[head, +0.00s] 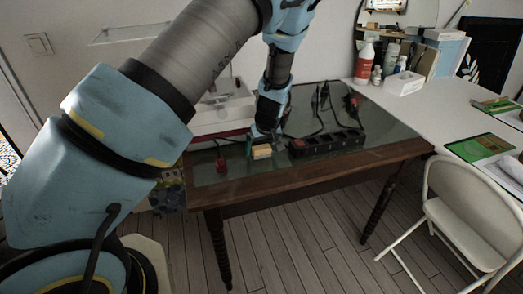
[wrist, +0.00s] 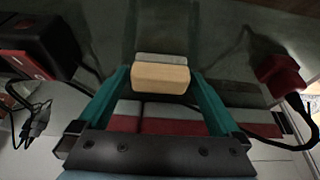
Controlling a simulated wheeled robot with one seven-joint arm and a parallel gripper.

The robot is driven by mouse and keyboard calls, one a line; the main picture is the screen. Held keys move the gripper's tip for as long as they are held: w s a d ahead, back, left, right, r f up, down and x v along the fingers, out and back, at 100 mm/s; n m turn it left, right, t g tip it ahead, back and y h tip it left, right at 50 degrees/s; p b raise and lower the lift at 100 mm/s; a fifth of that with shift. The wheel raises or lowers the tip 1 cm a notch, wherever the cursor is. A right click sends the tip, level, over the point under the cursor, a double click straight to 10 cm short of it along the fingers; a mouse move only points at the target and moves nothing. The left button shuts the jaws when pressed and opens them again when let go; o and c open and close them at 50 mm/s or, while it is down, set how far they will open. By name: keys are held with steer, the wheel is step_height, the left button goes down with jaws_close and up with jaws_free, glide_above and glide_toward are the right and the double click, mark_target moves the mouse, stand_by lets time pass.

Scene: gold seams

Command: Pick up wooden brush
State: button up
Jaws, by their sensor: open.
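The wooden brush (wrist: 160,77) is a small pale wooden block with a light grey strip along its far side. In the wrist view it lies on the dark glass tabletop, between the tips of my two teal fingers. My gripper (wrist: 159,75) is open, with a finger on either side of the brush; I cannot tell whether they touch it. In the head view the brush (head: 262,151) sits near the table's front edge, just below my gripper (head: 258,141).
A black power strip (head: 325,143) with cables lies right of the brush. A red object (head: 221,165) lies to its left. A white box (head: 225,105) stands behind my gripper. The wooden table's front edge (head: 310,180) is close. A white folding chair (head: 465,225) stands at right.

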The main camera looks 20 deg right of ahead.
mark_target(261, 147)
steer(key=shift+c, duration=0.2)
steer(key=c, duration=1.2)
step_height(261, 147, up, 10)
steer(key=shift+r+b, duration=0.1)
steer(key=shift+b, duration=0.95)
